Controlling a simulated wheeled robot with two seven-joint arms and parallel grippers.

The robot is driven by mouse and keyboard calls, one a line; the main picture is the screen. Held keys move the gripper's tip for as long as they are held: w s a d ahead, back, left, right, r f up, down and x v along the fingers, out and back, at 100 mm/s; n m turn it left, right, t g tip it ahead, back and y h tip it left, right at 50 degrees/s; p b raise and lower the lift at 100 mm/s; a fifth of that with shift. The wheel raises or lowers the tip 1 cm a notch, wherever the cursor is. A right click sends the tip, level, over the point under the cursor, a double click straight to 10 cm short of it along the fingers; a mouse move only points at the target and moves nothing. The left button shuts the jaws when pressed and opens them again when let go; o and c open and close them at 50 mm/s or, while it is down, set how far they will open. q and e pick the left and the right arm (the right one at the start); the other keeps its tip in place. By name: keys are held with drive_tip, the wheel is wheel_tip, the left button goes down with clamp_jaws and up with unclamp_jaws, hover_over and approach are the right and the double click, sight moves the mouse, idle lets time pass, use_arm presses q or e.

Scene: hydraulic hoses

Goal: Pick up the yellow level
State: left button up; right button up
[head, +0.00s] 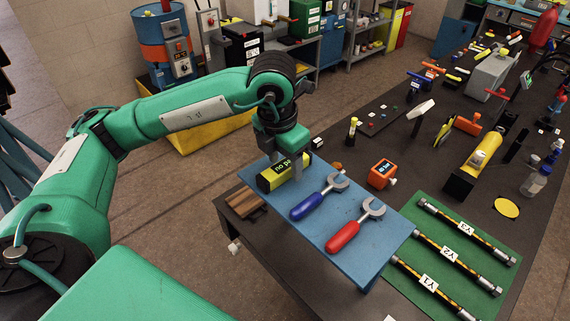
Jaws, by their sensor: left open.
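The yellow level (270,184), a short bar with a black lettered face, lies on the blue board (309,238) at its far left part. My left gripper (285,164) points down right at the level, its jaws open and its fingers partly hiding the level's middle. I cannot tell whether the fingers touch the level. My right gripper is out of view.
A blue-handled wrench (306,207) and a red-handled wrench (343,237) lie on the blue board beside the level. An orange gauge box (381,173) stands near the board's right edge. A green mat (462,221) with hoses lies further right. Many tools crowd the dark table behind.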

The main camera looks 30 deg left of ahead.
sight(285, 164)
use_arm(q)
drive_tip(key=c, duration=1.1)
drive_tip(key=shift+r, duration=0.5)
drive_tip(key=shift+r+b, duration=1.4)
drive_tip(key=shift+r, duration=8)
